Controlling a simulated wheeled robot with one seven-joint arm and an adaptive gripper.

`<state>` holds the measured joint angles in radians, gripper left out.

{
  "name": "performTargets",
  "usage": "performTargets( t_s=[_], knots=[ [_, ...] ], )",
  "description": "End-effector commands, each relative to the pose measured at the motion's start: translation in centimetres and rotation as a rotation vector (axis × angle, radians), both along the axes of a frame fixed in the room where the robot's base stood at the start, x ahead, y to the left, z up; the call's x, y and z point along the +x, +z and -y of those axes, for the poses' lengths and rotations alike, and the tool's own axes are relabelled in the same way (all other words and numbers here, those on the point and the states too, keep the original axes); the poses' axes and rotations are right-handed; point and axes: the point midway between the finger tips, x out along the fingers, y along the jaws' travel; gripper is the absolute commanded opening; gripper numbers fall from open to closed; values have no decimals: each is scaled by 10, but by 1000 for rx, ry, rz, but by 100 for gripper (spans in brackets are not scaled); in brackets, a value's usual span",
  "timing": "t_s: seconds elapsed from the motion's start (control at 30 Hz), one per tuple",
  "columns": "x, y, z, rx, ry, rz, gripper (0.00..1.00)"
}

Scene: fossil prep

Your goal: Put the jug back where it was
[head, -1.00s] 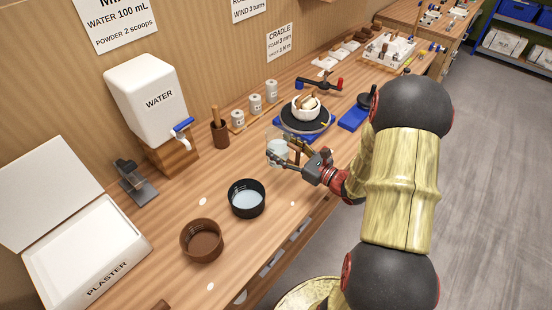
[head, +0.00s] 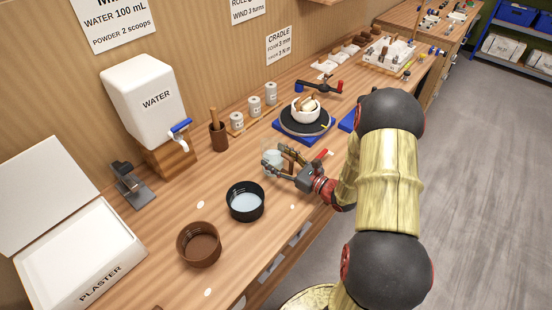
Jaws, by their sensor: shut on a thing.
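The jug (head: 272,160) is a small clear vessel with pale contents or a pale wall. It is partly hidden by the fingers of my gripper (head: 277,164), which is shut on it. The jug looks about upright, in front of the round turntable and to the right of the black bowl. I cannot tell whether its base touches the bench.
A black bowl of pale liquid (head: 245,202) and a brown bowl (head: 199,244) stand on the bench. Bench between tank and black bowl is clear.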

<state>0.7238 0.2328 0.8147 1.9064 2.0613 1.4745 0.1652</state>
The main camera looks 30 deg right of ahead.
Motion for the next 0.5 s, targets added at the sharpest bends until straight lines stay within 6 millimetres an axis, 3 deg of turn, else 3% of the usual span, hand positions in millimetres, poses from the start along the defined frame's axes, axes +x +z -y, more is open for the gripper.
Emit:
performTargets(
  t_s=[0.07,0.1,0.37,0.5],
  knots=[
    [0,-3,0,0,0,0,12],
    [0,-3,0,0,0,0,60],
    [0,-2,0,0,0,0,75],
    [0,-2,0,0,0,0,76]
  ],
)
